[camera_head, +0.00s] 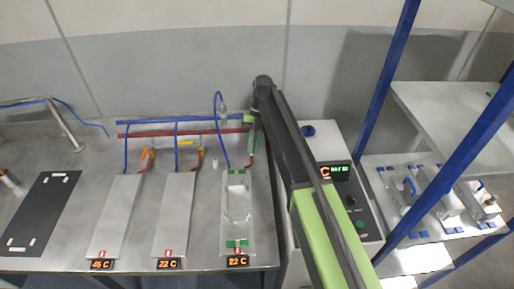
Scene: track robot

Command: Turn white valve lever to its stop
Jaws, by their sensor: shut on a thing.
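My gripper (252,141) points down at the back of the bench, above the right-hand plate and beside the hoses there. It is small in view, and its green fingers are shut at the valve in the red line behind that plate. The white valve lever is hidden or too small to make out at the fingers, so its angle cannot be told. Two other valves show to the left, one with an orange lever (149,154) and one with a yellow lever (185,143).
A blue pipe (165,122) and a red pipe (170,134) run along the bench's back. Three plates have displays reading 45 C, 22 C and 22 C. A black mat (42,208) lies left. A control box (348,200) and blue-framed rack (398,130) stand right.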

